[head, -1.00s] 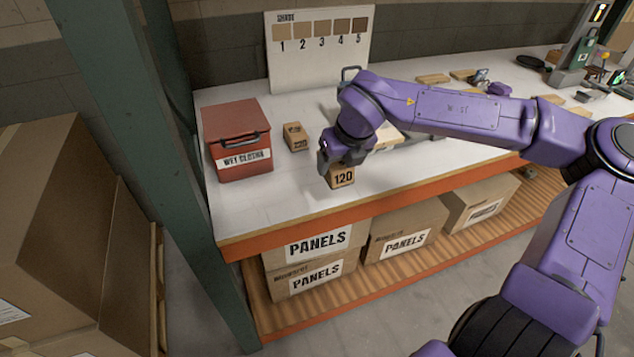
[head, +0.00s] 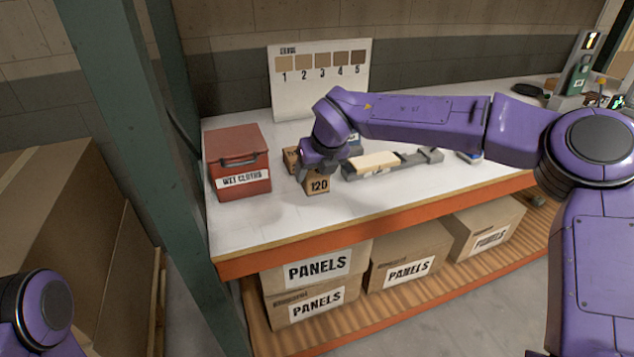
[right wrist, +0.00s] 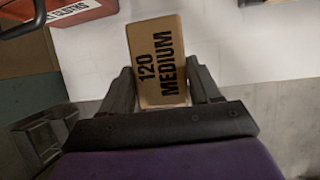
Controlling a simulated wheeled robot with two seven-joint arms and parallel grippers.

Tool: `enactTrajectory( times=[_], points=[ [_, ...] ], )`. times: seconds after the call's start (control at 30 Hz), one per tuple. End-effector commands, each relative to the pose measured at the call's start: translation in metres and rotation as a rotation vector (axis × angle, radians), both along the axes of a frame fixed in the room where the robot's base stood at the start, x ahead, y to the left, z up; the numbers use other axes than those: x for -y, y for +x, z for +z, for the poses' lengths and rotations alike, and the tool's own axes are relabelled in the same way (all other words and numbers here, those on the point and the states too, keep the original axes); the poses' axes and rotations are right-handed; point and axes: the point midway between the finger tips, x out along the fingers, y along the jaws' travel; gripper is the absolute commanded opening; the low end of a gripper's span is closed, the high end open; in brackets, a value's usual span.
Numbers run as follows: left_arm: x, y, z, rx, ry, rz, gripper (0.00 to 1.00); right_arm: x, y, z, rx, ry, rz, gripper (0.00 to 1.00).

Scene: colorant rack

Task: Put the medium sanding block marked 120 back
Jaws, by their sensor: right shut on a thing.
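The tan sanding block (head: 318,184) marked 120 is in my right gripper (head: 316,170), at the left part of the workbench, just right of the red bin. In the right wrist view the block (right wrist: 157,58) reads "120 MEDIUM" and sits between the two dark fingers of the gripper (right wrist: 165,95), which are shut on it. I cannot tell whether it touches the bench. Another tan block (head: 290,158) stands just behind it, partly hidden by my gripper. Of my left arm only a purple part shows at the bottom left; its gripper is out of view.
A red bin (head: 238,145) labelled "WET CLOTHS" stands to the left. A shade board (head: 322,95) numbered 1 to 5 stands behind. A sanding fixture (head: 392,166) with a wood piece lies right. Bare white bench top (head: 270,222) lies in front. Panel boxes (head: 318,265) sit below.

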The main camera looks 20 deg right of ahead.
Motion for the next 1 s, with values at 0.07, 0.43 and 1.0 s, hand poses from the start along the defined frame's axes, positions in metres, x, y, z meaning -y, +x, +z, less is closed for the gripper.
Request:
enactTrajectory(
  times=[0.07, 0.43, 1.0],
  points=[
    [0.0, 0.0, 0.009, 0.0, 0.0, 0.0, 0.94, 0.004, 0.012, -0.018, -0.008, -0.003, 0.001, 0.14],
    [0.0, 0.0, 0.021, 0.0, 0.0, 0.0, 0.94, 0.012, 0.04, -0.067, -0.006, -0.003, 0.003, 0.14],
    [0.0, 0.0, 0.019, 0.0, 0.0, 0.0, 0.94, 0.012, 0.04, -0.088, -0.003, -0.001, 0.002, 0.88]
  ],
)
